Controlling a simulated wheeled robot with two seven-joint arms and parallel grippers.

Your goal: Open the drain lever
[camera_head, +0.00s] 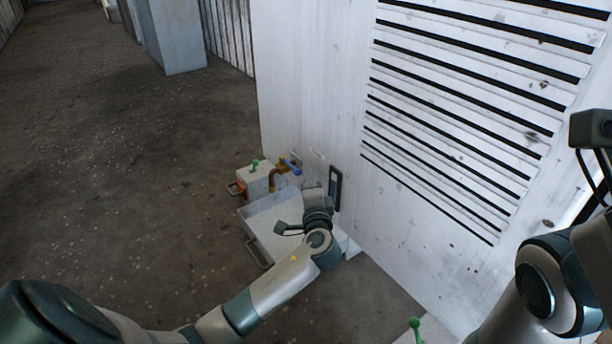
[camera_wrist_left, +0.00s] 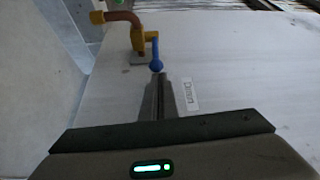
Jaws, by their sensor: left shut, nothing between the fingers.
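The drain lever is a blue handle with a round end (camera_head: 293,169), on a yellow valve (camera_head: 283,161) with a copper pipe (camera_head: 272,181) at the white panel. In the left wrist view the blue lever (camera_wrist_left: 155,54) hangs beside the yellow valve (camera_wrist_left: 138,40), pointing toward my fingers. A "Drain" label (camera_wrist_left: 190,95) is on the panel to the right. My left gripper (camera_head: 309,186) is shut and empty. Its fingertips (camera_wrist_left: 159,78) appear right at the lever's round end; I cannot tell whether they touch. My right gripper is out of frame.
A white open tray (camera_head: 258,244) lies below my left wrist. A dark handle (camera_head: 336,188) is on the louvered white panel (camera_head: 310,100). Open floor (camera_head: 120,180) lies left.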

